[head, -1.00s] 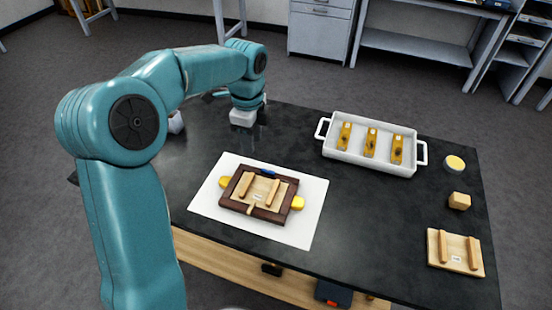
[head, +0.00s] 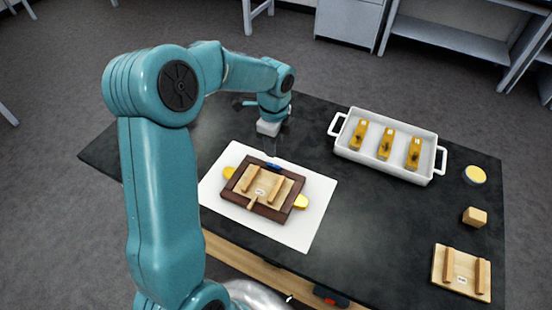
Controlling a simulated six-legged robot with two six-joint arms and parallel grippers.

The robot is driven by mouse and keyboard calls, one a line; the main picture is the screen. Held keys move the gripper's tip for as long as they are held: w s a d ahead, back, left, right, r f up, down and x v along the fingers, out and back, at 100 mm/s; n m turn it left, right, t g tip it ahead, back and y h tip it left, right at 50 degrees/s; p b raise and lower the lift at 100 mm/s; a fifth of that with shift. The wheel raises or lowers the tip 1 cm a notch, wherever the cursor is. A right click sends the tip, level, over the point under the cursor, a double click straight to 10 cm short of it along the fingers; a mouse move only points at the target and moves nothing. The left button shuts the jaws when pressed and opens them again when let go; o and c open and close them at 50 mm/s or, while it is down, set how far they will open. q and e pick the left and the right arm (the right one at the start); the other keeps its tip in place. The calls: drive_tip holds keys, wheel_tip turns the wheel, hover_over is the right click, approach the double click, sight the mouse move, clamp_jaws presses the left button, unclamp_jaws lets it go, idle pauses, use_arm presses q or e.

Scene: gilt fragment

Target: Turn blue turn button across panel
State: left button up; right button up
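The blue turn button (head: 273,166) is a small piece on the far edge of a dark brown frame (head: 281,213). A pale wooden panel (head: 263,187) with two raised strips and a small white label lies inside the frame. A tan piece (head: 253,202) sits on the near edge. Yellow pieces (head: 301,201) stick out at the left and right sides. My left gripper (head: 274,150) points down just beyond the blue turn button, close above it. Its thin dark fingers are too small to tell whether they are apart or touch the button. My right gripper is not in view.
The frame lies on a white sheet (head: 320,212) on the black table (head: 380,230). A white two-handled tray (head: 390,168) holds three amber pieces. A yellow-topped round thing (head: 475,175), a wooden block (head: 474,217) and another wooden panel (head: 461,273) stand at the right.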

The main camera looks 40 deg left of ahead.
sight(275, 166)
use_arm(q)
wheel_tip(275, 166, down, 7)
drive_tip(key=shift+s+d+f+p, duration=0.1)
drive_tip(key=shift+f+p, duration=0.05)
drive_tip(key=shift+p, duration=0.2)
drive_tip(key=shift+w+d+f, duration=0.1)
drive_tip(key=shift+w+f, duration=0.1)
drive_tip(key=shift+f, duration=0.1)
drive_tip(key=shift+s, duration=0.1)
drive_tip(key=shift+s+r, duration=0.1)
clamp_jaws()
